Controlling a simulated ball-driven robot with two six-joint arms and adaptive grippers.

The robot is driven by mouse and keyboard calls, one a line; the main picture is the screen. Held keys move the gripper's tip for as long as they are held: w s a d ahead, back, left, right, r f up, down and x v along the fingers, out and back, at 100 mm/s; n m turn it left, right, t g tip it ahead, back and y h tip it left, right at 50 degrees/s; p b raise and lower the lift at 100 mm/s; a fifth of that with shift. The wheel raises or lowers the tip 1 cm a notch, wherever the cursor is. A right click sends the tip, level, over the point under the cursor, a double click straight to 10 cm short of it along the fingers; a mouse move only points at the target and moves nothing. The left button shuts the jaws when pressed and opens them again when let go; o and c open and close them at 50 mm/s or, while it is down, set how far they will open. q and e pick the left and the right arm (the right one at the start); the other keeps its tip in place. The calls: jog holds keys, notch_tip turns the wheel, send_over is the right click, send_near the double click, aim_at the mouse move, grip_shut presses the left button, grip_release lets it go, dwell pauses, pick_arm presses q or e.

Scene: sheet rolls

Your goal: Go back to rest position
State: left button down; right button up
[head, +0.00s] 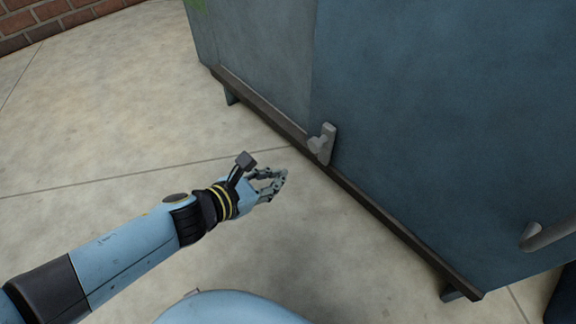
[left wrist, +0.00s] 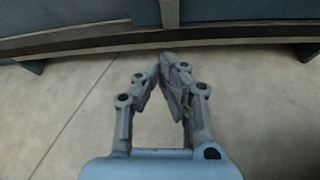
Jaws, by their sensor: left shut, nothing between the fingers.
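My left gripper (head: 282,176) reaches in from the lower left in the head view, over the bare floor and short of a blue metal cabinet. In the left wrist view my left gripper (left wrist: 165,62) is shut, its fingertips together with nothing between them. It points toward the cabinet's lower edge and looks apart from it. My right gripper is not in view.
The large blue cabinet (head: 430,110) stands on short legs at the right, with a grey latch (head: 322,144) low on its front and a grey handle (head: 548,234) at far right. A brick wall (head: 50,18) is at upper left. The concrete floor (head: 110,130) at left is clear.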

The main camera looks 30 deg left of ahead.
pick_arm(q)
jog(key=shift+v, duration=0.9)
